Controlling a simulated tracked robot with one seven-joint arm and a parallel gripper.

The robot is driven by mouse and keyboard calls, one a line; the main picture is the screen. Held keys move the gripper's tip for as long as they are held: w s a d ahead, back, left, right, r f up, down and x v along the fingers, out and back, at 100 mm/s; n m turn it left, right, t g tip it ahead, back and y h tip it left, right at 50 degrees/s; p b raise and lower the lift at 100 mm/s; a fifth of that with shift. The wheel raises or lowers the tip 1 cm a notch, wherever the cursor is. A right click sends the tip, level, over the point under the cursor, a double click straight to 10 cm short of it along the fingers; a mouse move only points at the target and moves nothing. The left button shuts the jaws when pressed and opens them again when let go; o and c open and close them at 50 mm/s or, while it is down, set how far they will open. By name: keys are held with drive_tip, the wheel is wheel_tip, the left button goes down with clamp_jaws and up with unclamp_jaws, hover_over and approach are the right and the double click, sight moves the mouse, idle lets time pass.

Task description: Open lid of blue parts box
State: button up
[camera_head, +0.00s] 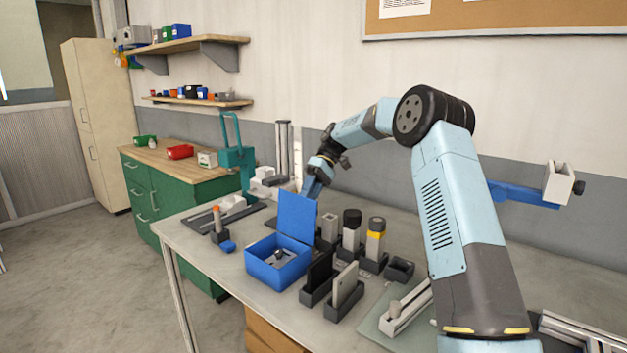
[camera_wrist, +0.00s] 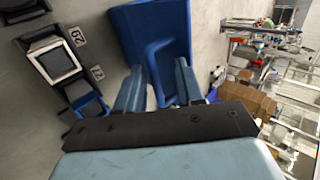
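The blue parts box (camera_head: 262,272) stands on the grey table, and small grey and dark parts show inside it. Its blue lid (camera_head: 297,217) is raised and stands about upright at the box's back edge. My gripper (camera_head: 309,188) is behind the lid's upper part, and its tips are partly hidden there. In the wrist view, a blue panel (camera_wrist: 150,25) that looks like the lid lies just ahead of the fingers. I cannot tell whether a finger touches the lid.
Black and grey holders (camera_head: 333,290) stand close right of the box. Capped cylinders (camera_head: 352,228) stand behind them. A small orange-topped tool (camera_head: 217,222) stands to the left. A green cabinet (camera_head: 170,195) is beyond the table.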

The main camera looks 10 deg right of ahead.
drive_tip(key=v, duration=1.2)
drive_tip(key=shift+w+d+r, duration=0.15)
drive_tip(key=shift+w+r, duration=0.05)
drive_tip(key=shift+r, duration=0.1)
drive_tip(key=shift+c, duration=0.5)
